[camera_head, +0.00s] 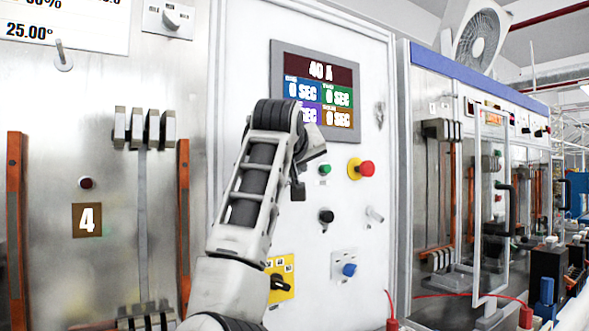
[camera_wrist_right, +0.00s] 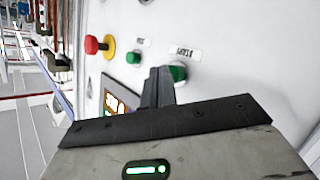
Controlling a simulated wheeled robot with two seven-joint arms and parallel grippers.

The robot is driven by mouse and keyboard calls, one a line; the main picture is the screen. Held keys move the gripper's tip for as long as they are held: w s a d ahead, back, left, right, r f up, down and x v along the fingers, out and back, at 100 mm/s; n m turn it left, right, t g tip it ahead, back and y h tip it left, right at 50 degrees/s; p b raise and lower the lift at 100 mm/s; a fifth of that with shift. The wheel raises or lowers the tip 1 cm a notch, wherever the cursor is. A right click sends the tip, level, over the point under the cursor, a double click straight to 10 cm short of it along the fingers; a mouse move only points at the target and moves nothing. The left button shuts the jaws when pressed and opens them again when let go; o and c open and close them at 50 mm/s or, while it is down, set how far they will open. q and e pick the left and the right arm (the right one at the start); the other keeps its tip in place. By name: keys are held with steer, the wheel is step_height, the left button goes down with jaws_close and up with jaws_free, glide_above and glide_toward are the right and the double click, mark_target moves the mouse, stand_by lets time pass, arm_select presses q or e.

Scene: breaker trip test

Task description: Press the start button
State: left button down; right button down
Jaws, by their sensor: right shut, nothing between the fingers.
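The start button is a green round button (camera_wrist_right: 178,72) in the right wrist view, under a label that reads upside down as START. In the head view it is hidden behind my right arm. My right gripper (camera_wrist_right: 158,76) is shut and empty, its dark fingertips right beside this button; I cannot tell whether they touch it. In the head view the right gripper (camera_head: 298,191) hangs in front of the white panel, below the display. My left gripper is not in view.
Another green button (camera_head: 325,169) and a red mushroom button (camera_head: 367,169) on a yellow base sit to the right on the white panel (camera_head: 345,215). Below are a black knob (camera_head: 326,216), a blue knob (camera_head: 349,269) and a yellow-plated switch (camera_head: 288,281). The display (camera_head: 340,117) is above.

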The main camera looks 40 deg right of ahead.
steer(key=shift+w, duration=0.15)
steer(key=shift+w+p, duration=0.2)
steer(key=shift+p, duration=0.15)
steer(key=shift+w, duration=0.15)
stand_by(0.4)
steer(key=shift+s+b, duration=0.5)
steer(key=shift+s, duration=0.4)
